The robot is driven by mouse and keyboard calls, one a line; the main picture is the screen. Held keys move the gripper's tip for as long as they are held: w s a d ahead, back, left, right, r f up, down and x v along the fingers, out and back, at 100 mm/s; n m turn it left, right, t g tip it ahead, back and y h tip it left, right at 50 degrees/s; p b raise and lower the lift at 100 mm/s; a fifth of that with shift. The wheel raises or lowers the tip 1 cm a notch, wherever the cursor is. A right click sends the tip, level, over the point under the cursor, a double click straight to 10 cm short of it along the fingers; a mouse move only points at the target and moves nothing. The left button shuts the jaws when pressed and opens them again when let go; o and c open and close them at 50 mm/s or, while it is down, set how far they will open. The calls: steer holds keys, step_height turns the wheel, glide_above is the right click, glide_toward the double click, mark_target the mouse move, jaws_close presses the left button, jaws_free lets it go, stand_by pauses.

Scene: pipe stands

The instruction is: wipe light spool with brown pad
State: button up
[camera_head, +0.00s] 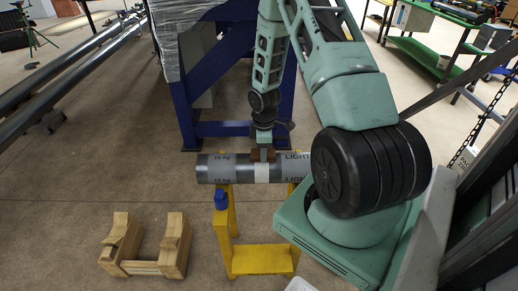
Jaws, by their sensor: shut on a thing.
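The light spool (216,171) is a grey cylinder with dark printed lettering, "15 kg" and "LIGHT", and a pale band (261,173) around its middle. It lies level on a yellow stand (224,222). My gripper (262,147) points down over the spool's middle and is shut on the brown pad (256,155). The pad is at the top of the spool, right above the pale band, and seems to touch it. My arm hides the spool's right end.
A wooden cradle (146,266) stands on the floor at the left front. A blue frame (187,112) stands behind the spool. Long pipes (64,78) lie at the far left, and a green table (424,55) is at the back right. The floor left of the stand is mostly clear.

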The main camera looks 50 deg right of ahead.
steer(key=shift+s+d, duration=0.25)
steer(key=shift+s, duration=0.1)
steer(key=shift+w+a+r, duration=0.1)
steer(key=shift+w+a, duration=0.8)
steer(key=shift+w, duration=0.25)
steer(key=shift+r, duration=0.1)
steer(key=shift+r+p, duration=0.95)
steer(key=shift+p, duration=0.1)
